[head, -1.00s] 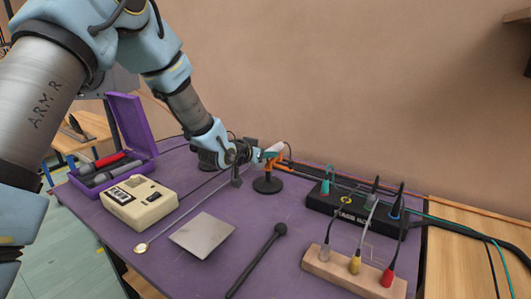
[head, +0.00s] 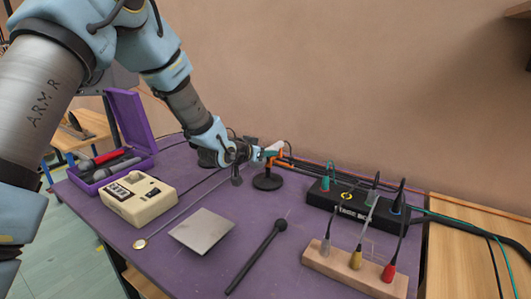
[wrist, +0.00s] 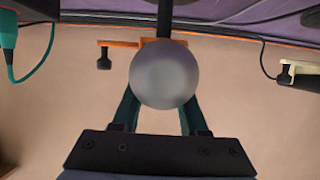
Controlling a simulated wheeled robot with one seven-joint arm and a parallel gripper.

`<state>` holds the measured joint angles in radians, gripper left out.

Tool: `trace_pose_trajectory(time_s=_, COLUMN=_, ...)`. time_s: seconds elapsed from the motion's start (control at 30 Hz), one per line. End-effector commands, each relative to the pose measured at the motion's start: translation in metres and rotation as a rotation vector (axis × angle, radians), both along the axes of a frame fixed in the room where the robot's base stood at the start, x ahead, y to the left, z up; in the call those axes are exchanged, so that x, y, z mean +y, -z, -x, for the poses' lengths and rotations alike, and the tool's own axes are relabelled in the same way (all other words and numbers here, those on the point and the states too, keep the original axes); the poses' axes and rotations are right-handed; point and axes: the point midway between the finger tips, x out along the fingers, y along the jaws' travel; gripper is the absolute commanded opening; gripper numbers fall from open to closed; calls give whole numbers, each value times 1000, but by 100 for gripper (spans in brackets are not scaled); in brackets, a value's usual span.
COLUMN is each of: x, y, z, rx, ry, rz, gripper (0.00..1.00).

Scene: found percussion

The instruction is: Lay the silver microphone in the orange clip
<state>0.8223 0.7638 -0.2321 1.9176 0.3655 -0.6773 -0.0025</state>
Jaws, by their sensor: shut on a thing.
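The silver microphone shows in the wrist view as a round grey head (wrist: 164,76) between the two teal fingers of my gripper (wrist: 160,112). In the head view my gripper (head: 261,154) is shut on it, and a pale part of the microphone (head: 277,146) shows past the fingers. The orange clip (head: 284,160) sits on a small black stand with a round base (head: 268,183), right at the gripper. In the wrist view the clip (wrist: 118,43) is partly hidden behind the microphone head. Whether the microphone touches the clip I cannot tell.
A black box (head: 345,205) with plugs and cables stands right of the clip. A wooden plug block (head: 330,268), a dark mallet (head: 255,260), a metal plate (head: 202,232) and a beige device (head: 150,207) lie in front. An open purple case (head: 130,120) is at left.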

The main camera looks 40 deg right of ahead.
Motion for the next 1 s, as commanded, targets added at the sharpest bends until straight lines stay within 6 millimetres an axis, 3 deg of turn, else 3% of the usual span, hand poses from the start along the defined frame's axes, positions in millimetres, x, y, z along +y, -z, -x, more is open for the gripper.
trace_pose_trajectory(time_s=0.33, x=0, y=1, z=0, rx=0, ry=0, rz=0, gripper=0)
trace_pose_trajectory(time_s=0.37, x=0, y=1, z=0, rx=0, ry=0, rz=-1, gripper=45)
trace_pose_trajectory(time_s=0.63, x=0, y=1, z=1, rx=1, ry=1, rz=-2, gripper=76)
trace_pose_trajectory(time_s=1.0, x=6, y=-1, z=1, rx=1, ry=0, rz=-2, gripper=78)
